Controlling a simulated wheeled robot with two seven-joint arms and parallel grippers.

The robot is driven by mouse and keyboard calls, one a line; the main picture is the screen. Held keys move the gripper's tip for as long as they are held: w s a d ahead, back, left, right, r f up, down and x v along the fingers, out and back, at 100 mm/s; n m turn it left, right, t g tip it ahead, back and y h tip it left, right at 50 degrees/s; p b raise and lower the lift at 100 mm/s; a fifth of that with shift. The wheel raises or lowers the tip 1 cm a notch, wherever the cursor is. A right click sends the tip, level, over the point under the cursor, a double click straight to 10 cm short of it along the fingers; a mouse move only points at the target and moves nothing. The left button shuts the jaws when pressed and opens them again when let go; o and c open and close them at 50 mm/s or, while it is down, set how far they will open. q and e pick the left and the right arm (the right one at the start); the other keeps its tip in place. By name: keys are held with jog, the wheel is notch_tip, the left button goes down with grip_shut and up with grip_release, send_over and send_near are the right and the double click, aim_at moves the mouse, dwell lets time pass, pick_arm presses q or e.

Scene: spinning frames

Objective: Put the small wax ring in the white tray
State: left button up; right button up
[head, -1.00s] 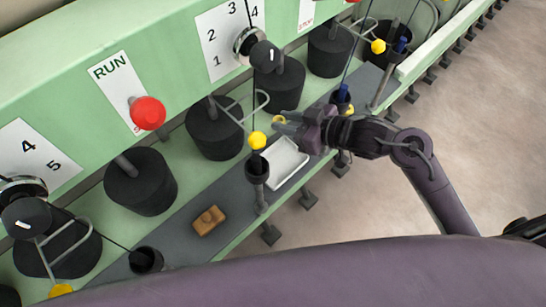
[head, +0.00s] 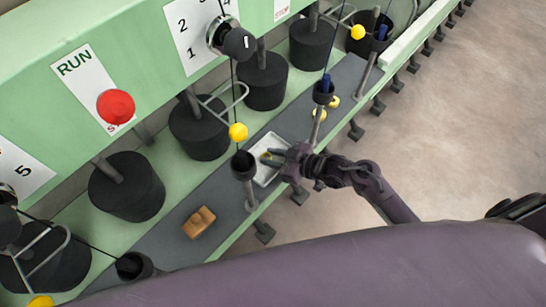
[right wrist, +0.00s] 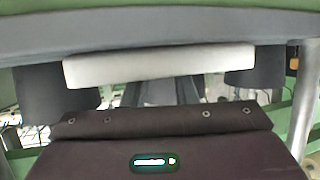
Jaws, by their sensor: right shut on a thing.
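The white tray (head: 264,174) lies on the grey shelf of the green machine, near the picture's middle. My right gripper (head: 270,157) reaches in from the right with its fingertips over the tray. It is shut on the small yellow wax ring (head: 265,156), which shows as a small patch at the fingertips. I cannot tell whether the ring touches the tray floor. In the right wrist view the tray (right wrist: 160,65) is a pale bar ahead of my gripper's dark body; the ring is hidden there. My left gripper is not in view.
A black cup (head: 243,165) on a post stands close left of the tray, with a yellow ball (head: 238,132) above it. Yellow pieces (head: 320,114) lie beyond the tray near another post. A brown wooden block (head: 199,222) lies on the shelf nearer to me.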

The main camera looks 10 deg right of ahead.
jog(key=shift+f, duration=0.2)
jog(key=shift+f, duration=0.2)
jog(key=o, duration=0.9)
jog(key=shift+r, duration=0.15)
